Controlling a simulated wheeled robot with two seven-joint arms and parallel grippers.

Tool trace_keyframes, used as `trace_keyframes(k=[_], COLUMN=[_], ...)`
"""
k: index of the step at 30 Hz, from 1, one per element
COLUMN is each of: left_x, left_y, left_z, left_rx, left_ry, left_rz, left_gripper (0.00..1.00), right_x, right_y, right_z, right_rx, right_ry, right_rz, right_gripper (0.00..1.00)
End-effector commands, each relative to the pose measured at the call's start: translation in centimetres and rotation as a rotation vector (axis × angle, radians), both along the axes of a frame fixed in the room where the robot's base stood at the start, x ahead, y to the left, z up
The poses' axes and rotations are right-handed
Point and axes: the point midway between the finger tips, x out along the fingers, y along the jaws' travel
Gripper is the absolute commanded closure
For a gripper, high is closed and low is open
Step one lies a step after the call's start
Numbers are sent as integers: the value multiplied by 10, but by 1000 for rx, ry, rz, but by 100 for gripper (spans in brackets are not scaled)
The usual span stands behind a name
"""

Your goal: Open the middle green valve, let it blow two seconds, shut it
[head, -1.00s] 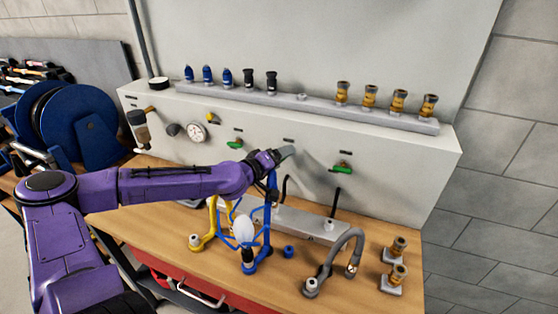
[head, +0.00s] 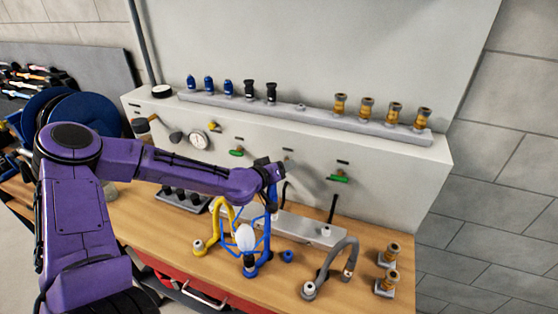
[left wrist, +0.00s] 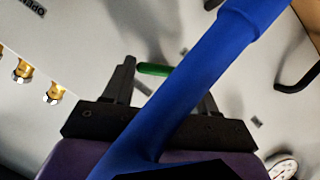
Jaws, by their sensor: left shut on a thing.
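My left gripper (head: 277,168) is at the middle of the white panel, between a green valve (head: 237,152) on the left and another (head: 339,177) on the right. The gripper hides the middle valve in the head view. In the left wrist view, the middle valve's green handle (left wrist: 154,69) lies at the fingertips, and the gripper (left wrist: 165,72) is shut on it. Part of the handle is hidden behind a blue tube (left wrist: 205,75), which crosses close to the camera. I cannot see the handle's full angle. My right gripper is not in view.
The upright blue stand (head: 268,225) is close beneath my gripper. A yellow arch (head: 215,220) and grey arch (head: 335,265) stand on the wooden bench (head: 390,308). A gauge (head: 199,140) is on the panel. Brass fittings stand on the ledge (head: 300,108) and bench.

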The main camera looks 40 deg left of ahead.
Motion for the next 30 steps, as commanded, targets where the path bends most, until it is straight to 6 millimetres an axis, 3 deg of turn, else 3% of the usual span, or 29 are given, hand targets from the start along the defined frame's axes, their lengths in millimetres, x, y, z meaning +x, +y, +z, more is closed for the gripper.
trace_keyframes(k=[3,15,30], left_x=[0,1,0], left_y=[-2,-4,-5], left_z=[3,1,-1], left_rx=[113,402,524], left_ry=[29,98,129], left_rz=[-4,-3,0], left_gripper=[73,73,73], right_x=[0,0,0], right_y=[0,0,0], right_z=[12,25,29], right_rx=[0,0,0], right_ry=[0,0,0], right_rz=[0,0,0], right_gripper=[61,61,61])
